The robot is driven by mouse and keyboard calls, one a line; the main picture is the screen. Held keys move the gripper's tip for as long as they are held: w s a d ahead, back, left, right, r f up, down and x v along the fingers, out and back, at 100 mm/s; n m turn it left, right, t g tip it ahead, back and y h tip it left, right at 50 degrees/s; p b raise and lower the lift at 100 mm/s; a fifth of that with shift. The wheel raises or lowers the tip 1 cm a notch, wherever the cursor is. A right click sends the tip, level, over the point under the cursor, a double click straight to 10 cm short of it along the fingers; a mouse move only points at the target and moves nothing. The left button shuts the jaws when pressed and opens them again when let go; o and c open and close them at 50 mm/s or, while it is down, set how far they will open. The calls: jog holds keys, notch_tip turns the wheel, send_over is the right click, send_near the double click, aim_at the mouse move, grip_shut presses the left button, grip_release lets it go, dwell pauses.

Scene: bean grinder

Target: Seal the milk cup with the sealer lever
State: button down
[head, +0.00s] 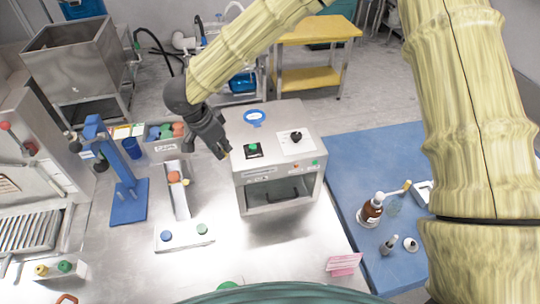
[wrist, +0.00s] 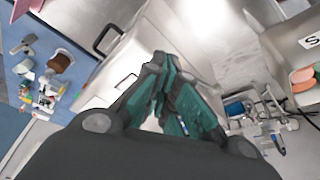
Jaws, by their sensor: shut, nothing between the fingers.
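My gripper (head: 224,153) is shut and empty, hanging near the left rear edge of a box-shaped metal machine (head: 275,165) with a front opening. Its fingers (wrist: 160,65) meet in the wrist view. I cannot tell whether they touch the machine. To the left stands a blue upright press-like stand (head: 123,170) on a blue base; it may be the sealer, but I cannot make out its lever surely. I cannot identify a milk cup for certain.
A narrow holder (head: 178,200) with an orange ball and a plate with blue and green knobs stand left of the machine. A blue table (head: 370,165) at right carries a brown bottle (head: 371,209) and small items. The front metal counter (head: 270,260) is largely clear.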

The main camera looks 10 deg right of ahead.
notch_tip(320, 180, up, 12)
dwell(1.6)
dwell(0.4)
